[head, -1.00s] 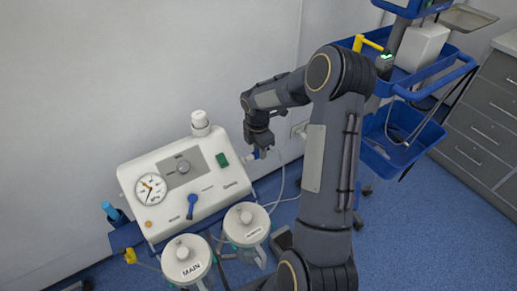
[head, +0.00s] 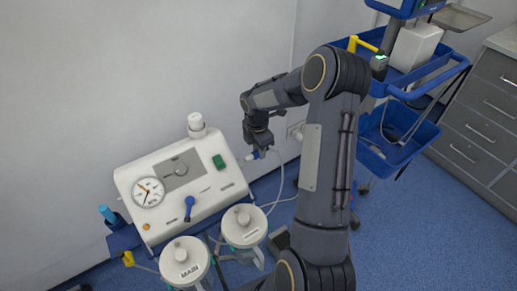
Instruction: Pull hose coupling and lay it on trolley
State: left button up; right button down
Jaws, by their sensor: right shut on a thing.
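The hose coupling (head: 253,155) is a small blue and white piece with a pale hose (head: 281,180) hanging from it. My right gripper (head: 260,146) is shut on the coupling, just right of the white suction unit (head: 184,185). The coupling's tip is close to the unit's right side; a small gap seems to show between them. The gripper's fingers are small and partly hide the coupling. The trolley (head: 410,75), with blue trays, stands at the upper right, partly behind my right arm. My left gripper is out of view.
Two lidded jars (head: 245,225) stand in front of the suction unit. A wall socket (head: 296,130) is behind my arm. Grey drawers (head: 480,125) stand at the far right.

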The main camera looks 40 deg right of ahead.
jog(key=shift+d, duration=0.1)
jog(key=shift+d, duration=0.4)
jog(key=shift+s+d+p, duration=0.15)
jog(key=shift+d+p, duration=0.2)
jog(key=shift+d, duration=0.15)
jog(key=shift+r, duration=0.15)
notch_tip(320, 180, up, 7)
jog(key=d+p, duration=0.2)
jog(key=p, duration=0.4)
jog(key=shift+s, duration=0.15)
dwell(0.6)
